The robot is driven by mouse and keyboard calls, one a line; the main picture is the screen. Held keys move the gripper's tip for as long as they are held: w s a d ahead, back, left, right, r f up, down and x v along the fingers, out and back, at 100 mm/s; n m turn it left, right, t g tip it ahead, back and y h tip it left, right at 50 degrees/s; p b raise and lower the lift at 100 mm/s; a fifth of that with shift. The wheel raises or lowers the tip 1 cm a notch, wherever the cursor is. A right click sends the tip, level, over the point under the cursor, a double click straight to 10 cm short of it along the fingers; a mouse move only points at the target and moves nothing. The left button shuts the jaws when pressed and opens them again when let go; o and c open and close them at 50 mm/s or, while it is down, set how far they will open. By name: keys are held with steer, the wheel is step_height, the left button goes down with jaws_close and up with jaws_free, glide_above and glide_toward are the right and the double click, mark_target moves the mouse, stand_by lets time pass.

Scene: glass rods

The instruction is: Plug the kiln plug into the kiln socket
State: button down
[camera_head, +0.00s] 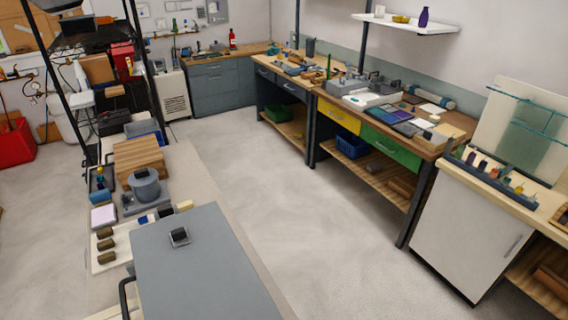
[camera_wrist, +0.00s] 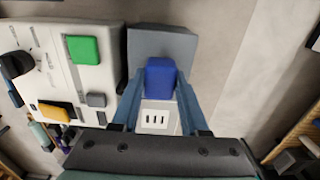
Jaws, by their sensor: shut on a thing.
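In the wrist view my gripper (camera_wrist: 160,82) has its two blue-grey fingers on either side of a blue block (camera_wrist: 160,70), which I take to be the kiln plug, and is shut on it. A pale plate with three dark slots (camera_wrist: 157,121), which looks like the kiln socket, shows between the fingers, just below the blue block in the picture. The block's prongs are hidden, and I cannot tell how far it is from the plate. My gripper cannot be made out in the head view.
In the wrist view a grey box (camera_wrist: 162,43) lies behind the blue block. To the left is a white panel (camera_wrist: 52,78) with a green block (camera_wrist: 83,49) and a yellow block (camera_wrist: 54,111). The head view shows open floor (camera_head: 270,200) between the benches.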

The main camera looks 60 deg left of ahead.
step_height(320, 180, up, 9)
steer(key=shift+f+b, duration=0.1)
steer(key=shift+b, duration=0.55)
